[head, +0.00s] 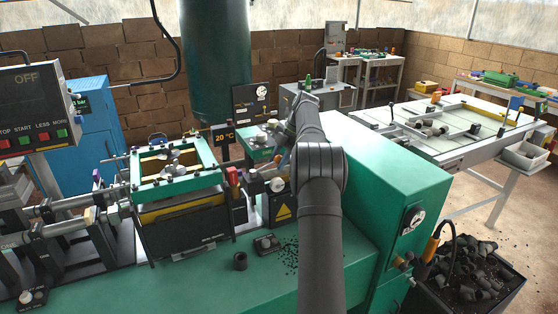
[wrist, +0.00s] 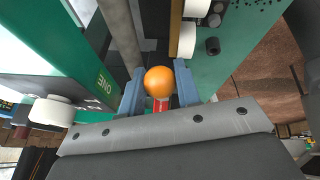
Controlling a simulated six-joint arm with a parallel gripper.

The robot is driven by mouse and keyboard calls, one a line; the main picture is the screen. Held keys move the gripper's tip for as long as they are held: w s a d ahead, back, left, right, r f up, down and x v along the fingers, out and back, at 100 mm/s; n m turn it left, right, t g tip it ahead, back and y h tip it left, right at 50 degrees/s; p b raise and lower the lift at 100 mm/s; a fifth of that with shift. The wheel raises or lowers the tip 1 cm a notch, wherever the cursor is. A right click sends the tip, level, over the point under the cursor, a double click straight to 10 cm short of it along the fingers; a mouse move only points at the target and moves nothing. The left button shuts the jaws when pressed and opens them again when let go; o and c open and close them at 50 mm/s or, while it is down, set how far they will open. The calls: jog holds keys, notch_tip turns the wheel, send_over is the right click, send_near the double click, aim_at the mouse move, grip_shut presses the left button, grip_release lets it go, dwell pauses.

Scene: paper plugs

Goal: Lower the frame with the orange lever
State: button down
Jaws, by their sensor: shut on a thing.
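The orange lever's round knob (wrist: 158,82) is in the middle of the wrist view, with a short red part below it. My gripper (wrist: 159,90) has its two blue fingers on either side of the knob and is shut on it. In the head view my dark arm covers the gripper and the knob, so neither can be made out there. A green rectangular frame (head: 148,187) with an open middle and clamps on its rim sits left of my arm in the head view. It is over a dark box (head: 187,237) with a yellow upper edge.
A green machine cabinet (head: 405,185) stands right of my arm. A small black cup (head: 240,261) and a knob box (head: 267,244) are on the green bench. A control panel (head: 30,110) reading OFF is at far left. A bin of dark scraps (head: 465,280) is at lower right.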

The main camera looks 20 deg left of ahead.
jog(key=c, duration=1.1)
grip_release()
jog(key=shift+a, duration=0.1)
jog(key=shift+v, duration=3.8)
jog(key=x, duration=0.7)
jog(key=shift+f, duration=0.2)
jog(key=shift+s, duration=0.15)
